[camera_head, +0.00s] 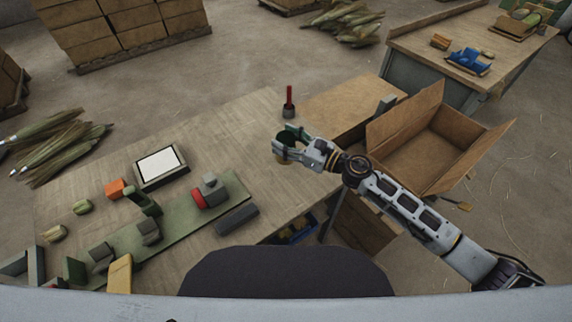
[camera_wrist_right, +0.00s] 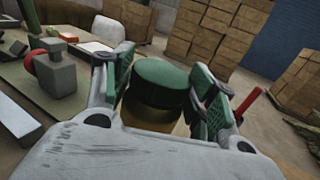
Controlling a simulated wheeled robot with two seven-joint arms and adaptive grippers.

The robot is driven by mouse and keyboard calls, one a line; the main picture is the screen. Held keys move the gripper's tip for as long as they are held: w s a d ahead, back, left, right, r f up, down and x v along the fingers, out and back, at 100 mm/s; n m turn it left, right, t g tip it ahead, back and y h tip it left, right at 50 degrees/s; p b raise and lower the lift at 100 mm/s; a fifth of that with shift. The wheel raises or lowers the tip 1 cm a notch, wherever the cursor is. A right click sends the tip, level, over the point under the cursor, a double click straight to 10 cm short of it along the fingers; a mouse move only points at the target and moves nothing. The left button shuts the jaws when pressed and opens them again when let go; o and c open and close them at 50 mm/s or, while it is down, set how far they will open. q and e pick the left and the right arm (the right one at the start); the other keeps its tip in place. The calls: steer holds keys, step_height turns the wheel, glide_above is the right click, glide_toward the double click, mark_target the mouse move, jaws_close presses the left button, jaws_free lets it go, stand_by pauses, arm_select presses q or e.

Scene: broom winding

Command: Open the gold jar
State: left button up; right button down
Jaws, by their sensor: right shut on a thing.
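The gold jar (camera_wrist_right: 152,117) has a dark green lid (camera_wrist_right: 160,82) on top and stands upright between the green-padded fingers of my right gripper (camera_wrist_right: 163,85) in the right wrist view. The fingers are shut on the jar from both sides, near its lid. In the head view my right gripper (camera_head: 290,145) is near the right part of the wooden table, with the jar small and partly hidden by the fingers. My left gripper is in neither view.
A red-handled tool in a dark holder (camera_head: 289,108) stands just behind my right gripper. An open cardboard box (camera_head: 440,140) is to the right. A green fixture (camera_head: 180,220), a tablet (camera_head: 160,166) and small blocks occupy the table's left part. The back middle of the table is clear.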

step_height(320, 180, down, 5)
steer(key=shift+r+b, duration=0.1)
steer(key=shift+b, duration=0.25)
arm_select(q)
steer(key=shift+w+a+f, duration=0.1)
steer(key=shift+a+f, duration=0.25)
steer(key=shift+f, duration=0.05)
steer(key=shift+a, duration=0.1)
arm_select(e)
steer(key=shift+f, duration=1.8)
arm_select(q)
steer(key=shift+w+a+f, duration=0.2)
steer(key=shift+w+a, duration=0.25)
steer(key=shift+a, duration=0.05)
arm_select(e)
steer(key=shift+f, duration=0.15)
arm_select(q)
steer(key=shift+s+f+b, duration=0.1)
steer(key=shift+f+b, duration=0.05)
steer(key=shift+b, duration=0.25)
arm_select(e)
steer(key=shift+f, duration=0.15)
